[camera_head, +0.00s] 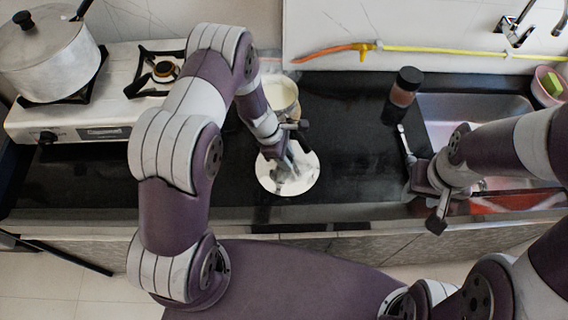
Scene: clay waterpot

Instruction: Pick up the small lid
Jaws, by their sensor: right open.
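A white round disc (302,184), which looks like the small lid or a plate, lies on the dark counter near its front edge. My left gripper (288,160) reaches down over it and covers its middle. I cannot tell whether the fingers touch the disc or hold anything. An open pot with a pale inside (279,92) stands just behind, partly hidden by my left arm. My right gripper (416,178) is open and empty above the counter, left of the sink.
A jar with a dark cap (404,88) stands near the sink (470,103). A white gas stove (75,125) with a large lidded pot (48,55) is at left. A yellow and orange hose (420,49) runs along the wall. The counter between the grippers is clear.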

